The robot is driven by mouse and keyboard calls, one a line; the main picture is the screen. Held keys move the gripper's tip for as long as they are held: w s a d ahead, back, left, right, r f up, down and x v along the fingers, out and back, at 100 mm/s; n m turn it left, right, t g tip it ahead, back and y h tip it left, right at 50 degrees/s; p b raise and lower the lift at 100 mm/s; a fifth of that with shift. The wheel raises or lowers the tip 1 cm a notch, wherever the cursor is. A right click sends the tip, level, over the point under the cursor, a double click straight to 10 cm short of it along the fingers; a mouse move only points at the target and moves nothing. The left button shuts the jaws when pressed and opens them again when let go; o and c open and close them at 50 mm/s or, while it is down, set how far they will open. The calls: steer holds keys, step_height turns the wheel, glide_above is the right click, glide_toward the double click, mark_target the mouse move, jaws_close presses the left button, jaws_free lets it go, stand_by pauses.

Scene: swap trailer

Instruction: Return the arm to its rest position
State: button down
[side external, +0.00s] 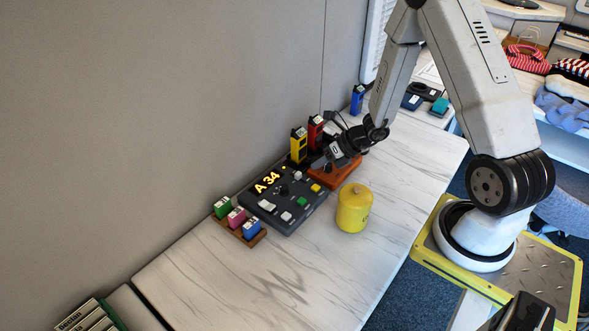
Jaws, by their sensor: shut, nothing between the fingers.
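My gripper (324,162) is shut and empty. It reaches down and left over the worktop, at or just above a brown-orange block (335,172); I cannot tell whether it touches it. My arm comes in from the upper right, bent at the elbow, with its base on a yellow-edged plate (555,285) at the right. The gripper is close to a red upright cartridge (315,130) and a yellow one (298,145) behind it. The fingertips are small and dark here, partly lost against the block.
A dark control box (285,218) reading "A 34" lies left of my gripper. A yellow canister (354,208) stands in front. A rack (240,233) holds green, pink and blue cartridges. Another blue cartridge (357,99) stands behind by the wall. The front worktop (300,280) is clear.

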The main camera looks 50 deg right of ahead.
steer(key=shift+s+a+r+n, duration=0.15)
steer(key=shift+a+r+n, duration=0.15)
steer(key=shift+a+n, duration=0.25)
steer(key=s+a+r+m+g+h, duration=0.1)
steer(key=s+a+r+m, duration=0.2)
steer(key=m, duration=0.8)
steer(key=s+a+r+m+g+h, duration=0.2)
steer(key=r+m, duration=0.3)
steer(key=m, duration=0.7)
steer(key=s+a+r+m+g+h, duration=0.1)
steer(key=s+a+r+m, duration=0.3)
steer(key=m, duration=0.8)
steer(key=shift+s+a+r+g+h, duration=0.2)
steer(key=shift+s+r+g+h, duration=0.25)
steer(key=shift+h, duration=0.25)
